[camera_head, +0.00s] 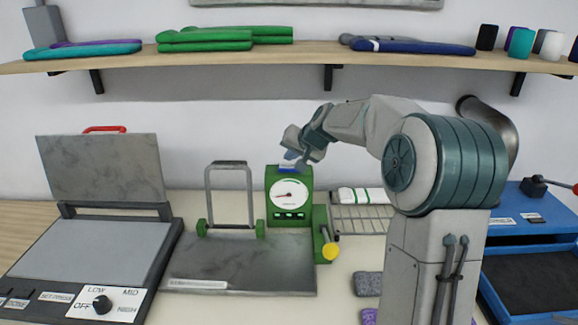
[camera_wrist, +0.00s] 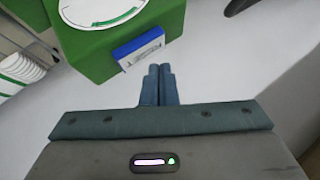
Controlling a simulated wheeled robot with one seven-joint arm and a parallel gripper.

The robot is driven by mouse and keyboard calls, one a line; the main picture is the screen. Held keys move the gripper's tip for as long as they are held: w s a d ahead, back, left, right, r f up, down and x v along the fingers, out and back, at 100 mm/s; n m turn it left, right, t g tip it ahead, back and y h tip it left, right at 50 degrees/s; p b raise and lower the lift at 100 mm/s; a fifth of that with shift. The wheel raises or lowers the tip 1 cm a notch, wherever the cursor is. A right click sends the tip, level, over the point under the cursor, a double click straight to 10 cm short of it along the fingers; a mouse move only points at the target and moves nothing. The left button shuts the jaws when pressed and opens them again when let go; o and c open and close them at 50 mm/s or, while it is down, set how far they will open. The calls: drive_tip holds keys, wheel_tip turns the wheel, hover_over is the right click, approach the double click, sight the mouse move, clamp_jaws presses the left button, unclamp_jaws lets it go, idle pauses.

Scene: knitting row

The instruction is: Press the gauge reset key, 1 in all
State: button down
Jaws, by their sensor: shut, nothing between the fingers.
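The gauge (camera_head: 289,207) is a green box with a round white dial and a red needle, standing at the back of the bench. A blue key with a pale label (camera_wrist: 140,47) sits on the gauge's edge in the wrist view; in the head view the blue key (camera_head: 288,169) shows at the gauge's top. My gripper (camera_head: 291,156) is over the gauge's top, close to the key. In the wrist view my gripper (camera_wrist: 160,68) is shut and empty, its fingertips just beside the key. I cannot tell whether they touch.
A grey plate (camera_head: 235,260) with an upright metal frame (camera_head: 230,190) lies left of and before the gauge. A yellow-knobbed lever (camera_head: 329,250) is at its right. A hinged press (camera_head: 100,230) stands at left, a blue tray (camera_head: 530,285) at right. A loaded shelf (camera_head: 300,55) runs above.

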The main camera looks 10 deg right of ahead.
sight(291, 168)
drive_tip(key=shift+r+p, duration=1.55)
drive_tip(key=shift+r, duration=0.95)
drive_tip(key=s+f+n+g+h, duration=0.1)
drive_tip(key=s+f, duration=0.1)
drive_tip(key=s, duration=1.1)
drive_tip(key=s+f+n+g+h, duration=0.1)
drive_tip(key=s+f+g, duration=0.1)
drive_tip(key=s, duration=1.1)
drive_tip(key=s+f+n+g+h, duration=0.1)
drive_tip(key=s+f, duration=0.3)
drive_tip(key=s, duration=1)
drive_tip(key=shift+a+n+g+h, duration=0.25)
drive_tip(key=shift+n+g+h, duration=0.15)
drive_tip(key=shift+n+g, duration=0.25)
drive_tip(key=shift+f, duration=0.1)
